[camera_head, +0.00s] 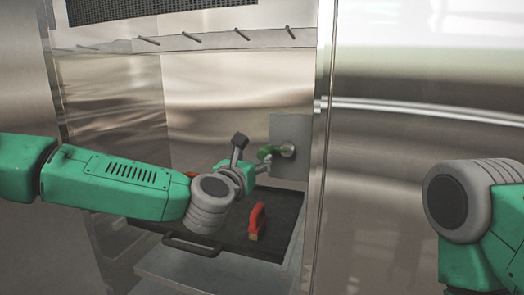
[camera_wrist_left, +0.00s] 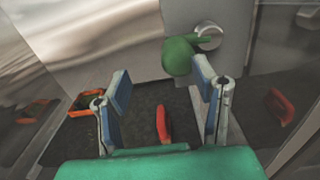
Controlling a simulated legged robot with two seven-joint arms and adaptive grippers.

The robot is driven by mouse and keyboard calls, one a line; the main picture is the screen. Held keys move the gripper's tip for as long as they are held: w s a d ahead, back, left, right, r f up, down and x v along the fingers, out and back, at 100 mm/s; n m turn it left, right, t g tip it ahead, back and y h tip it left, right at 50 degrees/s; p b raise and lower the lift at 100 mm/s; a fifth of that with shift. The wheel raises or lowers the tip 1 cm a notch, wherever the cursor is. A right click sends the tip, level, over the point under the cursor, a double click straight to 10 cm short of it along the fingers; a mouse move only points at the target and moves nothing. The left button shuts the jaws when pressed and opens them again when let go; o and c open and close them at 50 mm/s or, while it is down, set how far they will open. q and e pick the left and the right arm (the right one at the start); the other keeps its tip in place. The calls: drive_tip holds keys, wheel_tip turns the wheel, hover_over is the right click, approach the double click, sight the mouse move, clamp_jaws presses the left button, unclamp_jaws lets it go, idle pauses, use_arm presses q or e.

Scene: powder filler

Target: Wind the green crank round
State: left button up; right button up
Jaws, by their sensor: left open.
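The green crank (camera_head: 266,152) sits on a grey plate on the right inner wall of the metal cabinet, joined to a round silver hub. In the left wrist view, its green knob (camera_wrist_left: 178,57) is just beyond the fingers, close to the right one. My left gripper (camera_head: 250,157) is at the crank, in front and slightly left of it. The left wrist view shows its two blue-padded fingers (camera_wrist_left: 163,84) apart with nothing clearly held between them. Whether the right finger touches the crank I cannot tell. My right arm shows at the right edge, but its gripper is out of view.
A dark tray (camera_head: 285,205) with a front handle lies below the crank. On it stands a red block-like object (camera_head: 256,221); an orange-red open object (camera_wrist_left: 86,101) is at the left. A row of pegs (camera_head: 240,34) runs above. The cabinet's right edge (camera_head: 320,150) is close by.

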sight(263, 155)
use_arm(q)
drive_tip(key=w+d, duration=0.2)
drive_tip(key=d, duration=0.1)
drive_tip(key=w+d, duration=0.1)
drive_tip(key=d, duration=0.1)
drive_tip(key=shift+w+f, duration=0.1)
drive_tip(key=shift+w, duration=0.05)
drive_tip(key=shift+d, duration=0.2)
drive_tip(key=shift+a, duration=0.35)
drive_tip(key=c, duration=0.5)
drive_tip(key=shift+a, duration=1.2)
drive_tip(key=c, duration=0.6)
drive_tip(key=shift+s+a+r, duration=0.2)
drive_tip(key=shift+a, duration=0.1)
drive_tip(key=shift+c, duration=0.2)
drive_tip(key=shift+s+d+r, duration=0.2)
drive_tip(key=shift+d+r, duration=0.05)
drive_tip(key=shift+d, duration=0.35)
use_arm(e)
drive_tip(key=shift+s+d+r, duration=0.25)
drive_tip(key=shift+d+r, duration=0.1)
drive_tip(key=shift+d, duration=0.05)
